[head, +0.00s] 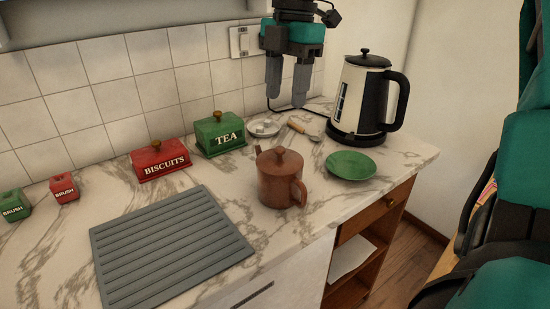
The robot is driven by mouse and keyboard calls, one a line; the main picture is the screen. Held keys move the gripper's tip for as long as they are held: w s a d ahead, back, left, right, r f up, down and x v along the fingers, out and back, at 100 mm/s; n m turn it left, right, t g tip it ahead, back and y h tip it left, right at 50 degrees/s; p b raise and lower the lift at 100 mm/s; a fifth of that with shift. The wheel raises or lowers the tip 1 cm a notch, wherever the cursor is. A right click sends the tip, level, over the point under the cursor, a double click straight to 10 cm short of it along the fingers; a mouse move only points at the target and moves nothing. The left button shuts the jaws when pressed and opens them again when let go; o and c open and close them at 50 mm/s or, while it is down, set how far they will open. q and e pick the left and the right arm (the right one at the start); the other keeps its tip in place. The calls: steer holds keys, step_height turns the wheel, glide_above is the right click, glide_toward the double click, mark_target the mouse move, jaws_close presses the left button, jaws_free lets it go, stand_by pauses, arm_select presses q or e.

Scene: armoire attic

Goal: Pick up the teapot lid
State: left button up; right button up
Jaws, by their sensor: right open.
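The brown teapot (283,190) stands upright on the marble counter near its front edge, its handle toward the right. My right gripper (285,101) points downward, open and empty, above the back of the counter. It is behind and above the teapot in the picture, clear of the lid. My left gripper is not in view.
A black-and-cream kettle (358,98) stands at the back right, near a green plate (351,165). A green TEA box (219,135) and red BISCUITS box (160,160) line the wall. A small white dish (264,127) and wooden-handled utensil (300,128) lie behind the teapot. A grey ridged mat (165,250) lies left.

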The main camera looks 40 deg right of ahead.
mark_target(280, 148)
steer(key=f, duration=0.3)
steer(key=a+f, duration=0.1)
steer(key=f, duration=0.2)
steer(key=f+b, duration=0.1)
steer(key=f, duration=0.3)
steer(key=shift+s+a+f, duration=0.1)
steer(key=shift+s+a, duration=0.05)
steer(key=shift+a, duration=0.15)
jaws_close()
